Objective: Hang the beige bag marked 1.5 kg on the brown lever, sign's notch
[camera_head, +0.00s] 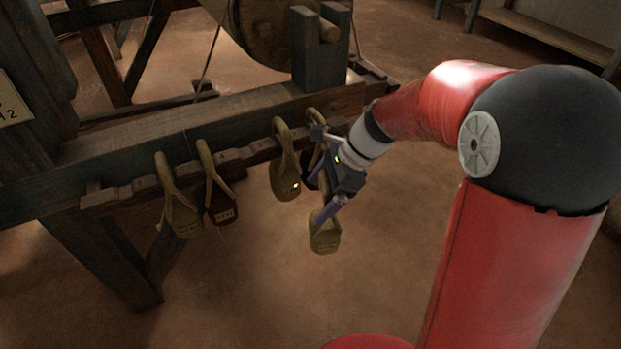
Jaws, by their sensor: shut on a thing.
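The brown lever (118,193) is a notched wooden bar running from lower left to upper right along the loom's beam. My gripper (322,217) is at its right part, pointing down, with purple fingers shut on a beige bag (325,238). This bag is in front of and below the lever. Its strap is partly hidden by my gripper, and its marking is too small to read. The sign (12,102) at the left edge is cut off; only a "2" shows clearly.
A beige bag (181,217) and a dark brown bag (221,203) hang at the lever's left part. Floor below is clear.

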